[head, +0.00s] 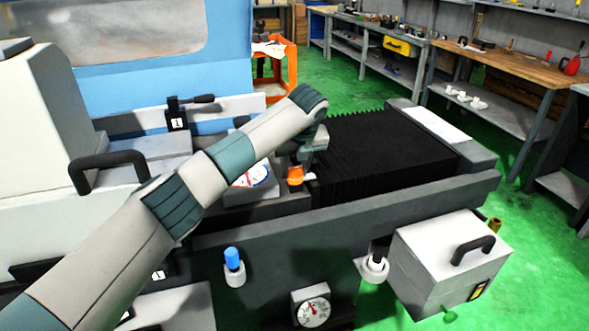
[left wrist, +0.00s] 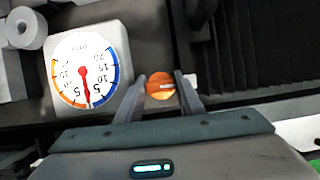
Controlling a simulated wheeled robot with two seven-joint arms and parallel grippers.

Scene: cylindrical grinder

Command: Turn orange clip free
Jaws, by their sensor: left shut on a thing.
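The orange clip (head: 294,176) sits on the grinder bed at the left end of the black bellows in the head view. It also shows in the left wrist view as an orange round piece (left wrist: 160,86). My left gripper (left wrist: 161,84) has its two fingers on either side of the clip, shut on it. In the head view my left arm reaches across from the lower left, and its hand hides part of the area around the clip. My right gripper is not in view.
A round dial gauge (left wrist: 85,68) lies beside the clip, partly behind my arm in the head view. Black bellows (head: 385,150) stretch to the right. A blue-capped knob (head: 233,260), a second gauge (head: 313,312) and a grey box (head: 450,262) are on the front.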

